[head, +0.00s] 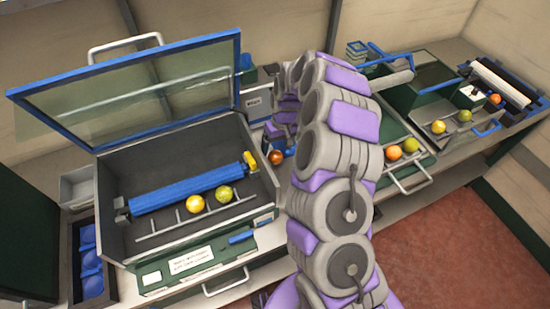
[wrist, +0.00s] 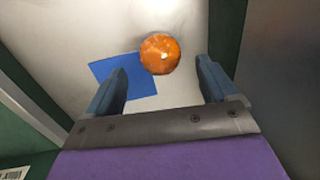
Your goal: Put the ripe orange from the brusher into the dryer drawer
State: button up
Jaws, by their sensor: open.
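An orange-coloured fruit (wrist: 160,54) rests on a pale surface beside a blue square (wrist: 112,72) in the wrist view. My gripper (wrist: 161,70) is open, with the fruit just beyond and between its two fingertips, not gripped. An open box with a blue roller (head: 186,188) holds a yellow fruit (head: 195,203) and a green fruit (head: 224,194) on a rack. I cannot tell for sure which units are the brusher and the dryer drawer.
The box's glass lid (head: 135,90) stands raised at the left. Right of my arm, a green unit's tray (head: 412,172) holds an orange and a green fruit. A far-right unit (head: 437,145) holds several fruits. Dark walls flank the pale surface in the wrist view.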

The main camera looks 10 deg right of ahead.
aim_at(276, 152)
jog(key=f, duration=0.3)
jog(key=f+b, duration=0.1)
jog(key=shift+s+a+f, duration=0.2)
jog(key=shift+a, duration=0.1)
jog(key=shift+c, duration=0.4)
jog(key=c, duration=1.2)
jog(key=shift+r, duration=0.2)
notch_tip(276, 152, up, 17)
jog(key=p, duration=0.4)
jog(key=shift+s+r+m, duration=0.1)
jog(key=shift+s+m, duration=0.45)
jog(key=shift+s, duration=0.7)
jog(key=shift+s+m, duration=0.55)
jog(key=shift+s, duration=0.65)
